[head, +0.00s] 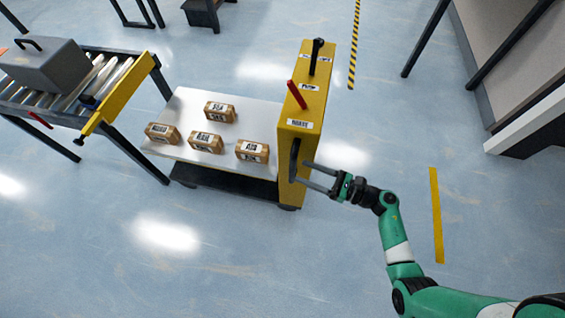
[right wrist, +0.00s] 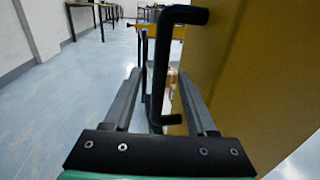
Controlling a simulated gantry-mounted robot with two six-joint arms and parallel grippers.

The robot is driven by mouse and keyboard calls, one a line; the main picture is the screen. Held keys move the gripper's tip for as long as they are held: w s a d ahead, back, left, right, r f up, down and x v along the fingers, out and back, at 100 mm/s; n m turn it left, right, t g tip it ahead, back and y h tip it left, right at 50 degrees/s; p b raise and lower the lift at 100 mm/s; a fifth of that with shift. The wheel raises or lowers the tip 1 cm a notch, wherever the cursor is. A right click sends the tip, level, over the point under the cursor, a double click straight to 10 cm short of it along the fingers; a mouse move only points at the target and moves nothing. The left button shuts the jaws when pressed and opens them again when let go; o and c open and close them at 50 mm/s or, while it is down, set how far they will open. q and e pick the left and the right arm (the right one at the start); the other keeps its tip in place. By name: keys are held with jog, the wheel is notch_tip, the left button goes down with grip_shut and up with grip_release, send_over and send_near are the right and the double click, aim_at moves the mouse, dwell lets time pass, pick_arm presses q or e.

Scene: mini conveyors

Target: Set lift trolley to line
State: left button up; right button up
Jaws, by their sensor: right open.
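The lift trolley (head: 215,165) has a pale flat deck carrying several labelled brown boxes (head: 208,140). Its yellow upright (head: 302,110) bears a red lever (head: 297,94) and a black lever (head: 316,56) on top. A black handle (head: 294,160) sits on the upright's side and also shows in the right wrist view (right wrist: 161,65). My right gripper (head: 306,175) is open beside the upright, close to the handle. In the right wrist view the handle's bar appears between the two open fingers (right wrist: 160,73); contact cannot be told. My left gripper is out of view.
A roller conveyor (head: 122,92) with a yellow end bar stands left of the trolley, a small gap between them. A grey case (head: 45,68) with a black handle lies on it. Yellow floor tape (head: 436,215) runs at right. The floor in front is clear.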

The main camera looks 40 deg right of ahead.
jog(key=b+x, duration=0.1)
jog(key=x, duration=0.7)
jog(key=shift+b, duration=0.35)
grip_shut()
dwell(0.8)
